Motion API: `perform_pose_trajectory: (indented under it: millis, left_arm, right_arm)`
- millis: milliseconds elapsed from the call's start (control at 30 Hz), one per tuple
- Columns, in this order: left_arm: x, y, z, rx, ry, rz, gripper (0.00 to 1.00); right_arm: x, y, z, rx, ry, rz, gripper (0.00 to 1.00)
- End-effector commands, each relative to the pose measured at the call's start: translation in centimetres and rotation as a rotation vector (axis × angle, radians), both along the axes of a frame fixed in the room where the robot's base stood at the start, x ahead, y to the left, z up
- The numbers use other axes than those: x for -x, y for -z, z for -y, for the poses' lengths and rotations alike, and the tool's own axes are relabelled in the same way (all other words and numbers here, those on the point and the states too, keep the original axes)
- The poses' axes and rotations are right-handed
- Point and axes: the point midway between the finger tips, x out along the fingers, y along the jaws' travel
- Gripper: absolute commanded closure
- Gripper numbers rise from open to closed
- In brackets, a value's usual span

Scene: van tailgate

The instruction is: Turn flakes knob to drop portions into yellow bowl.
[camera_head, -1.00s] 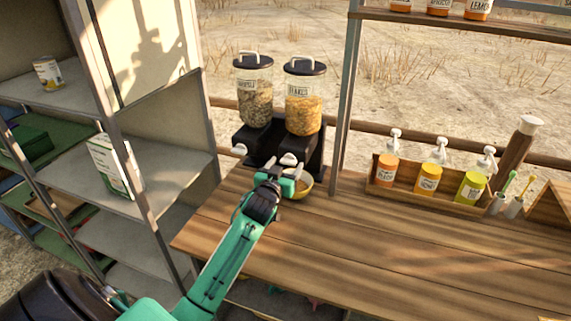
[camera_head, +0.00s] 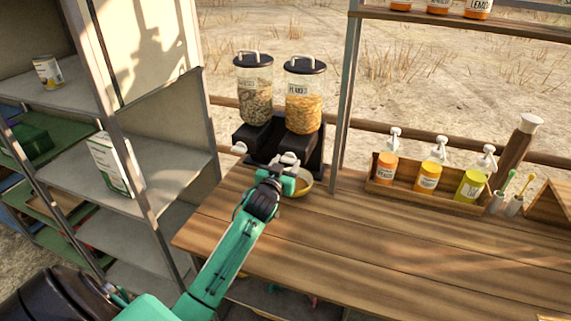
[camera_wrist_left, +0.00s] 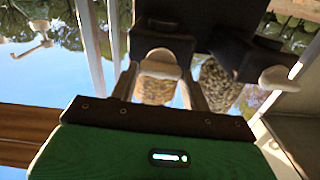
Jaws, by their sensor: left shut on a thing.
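The flakes dispenser (camera_head: 303,108) is a clear canister of orange flakes with a black lid, on a black stand at the table's back left. My left gripper (camera_head: 288,165) is at the front of this dispenser, shut on its pale knob. In the left wrist view the knob (camera_wrist_left: 161,58) sits between my two fingers. My right gripper is in neither view.
A second dispenser (camera_head: 255,100) with darker contents stands just left, its pale knob (camera_head: 239,149) free. A wooden rack (camera_head: 425,197) of pump bottles stands to the right. Grey shelves (camera_head: 150,170) are at the left. The table's front middle is clear.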

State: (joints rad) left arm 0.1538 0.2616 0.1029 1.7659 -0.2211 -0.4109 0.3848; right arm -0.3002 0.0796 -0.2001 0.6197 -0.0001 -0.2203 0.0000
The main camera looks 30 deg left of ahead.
Motion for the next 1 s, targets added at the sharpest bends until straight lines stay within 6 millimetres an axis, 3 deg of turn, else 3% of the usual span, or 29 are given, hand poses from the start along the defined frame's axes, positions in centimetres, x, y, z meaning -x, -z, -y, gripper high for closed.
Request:
perform_pose_trajectory:
  millis: [1000]
  left_arm:
    - [-0.1, 0.0, 0.3, -0.873, 0.000, -0.209, 0.76]
  right_arm:
    - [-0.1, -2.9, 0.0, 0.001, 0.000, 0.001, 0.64]
